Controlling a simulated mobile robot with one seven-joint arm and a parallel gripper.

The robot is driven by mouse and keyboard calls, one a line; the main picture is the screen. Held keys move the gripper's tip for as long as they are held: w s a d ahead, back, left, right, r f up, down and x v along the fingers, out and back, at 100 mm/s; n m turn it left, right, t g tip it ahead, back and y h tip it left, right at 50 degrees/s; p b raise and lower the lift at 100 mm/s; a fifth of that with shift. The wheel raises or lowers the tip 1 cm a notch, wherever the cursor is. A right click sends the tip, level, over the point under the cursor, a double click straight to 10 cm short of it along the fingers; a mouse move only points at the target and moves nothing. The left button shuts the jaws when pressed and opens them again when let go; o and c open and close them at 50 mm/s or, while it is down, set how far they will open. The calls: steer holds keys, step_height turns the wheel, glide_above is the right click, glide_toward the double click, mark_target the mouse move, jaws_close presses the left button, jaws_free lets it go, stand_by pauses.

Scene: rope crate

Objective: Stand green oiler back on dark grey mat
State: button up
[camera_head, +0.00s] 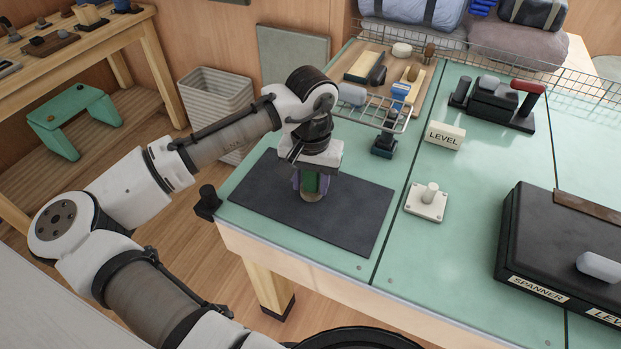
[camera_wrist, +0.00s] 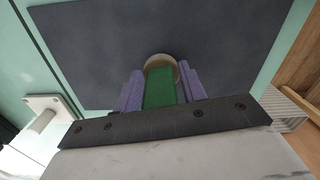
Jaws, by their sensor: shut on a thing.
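The green oiler (camera_head: 309,183) is between the fingers of my gripper (camera_head: 310,184), over the dark grey mat (camera_head: 267,196) on the green bench top. In the wrist view the oiler (camera_wrist: 160,88) shows as a green body with a pale round end, and the purple fingers (camera_wrist: 160,92) press on it from both sides. The oiler looks roughly upright, with its pale end downward at the mat. I cannot tell whether that end touches the mat (camera_wrist: 100,45). My gripper hides the oiler's upper part.
A white plate with a peg (camera_head: 427,201) stands right of the mat. A LEVEL block (camera_head: 445,136), a wire rack (camera_head: 372,108) and a tray (camera_head: 359,66) of small things lie behind. A black case (camera_head: 560,245) is at the right. The mat around the oiler is clear.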

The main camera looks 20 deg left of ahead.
steer(key=shift+f, duration=0.2)
steer(key=o, duration=1.4)
steer(key=shift+c, duration=0.2)
step_height(320, 180, up, 14)
steer(key=shift+f, duration=0.1)
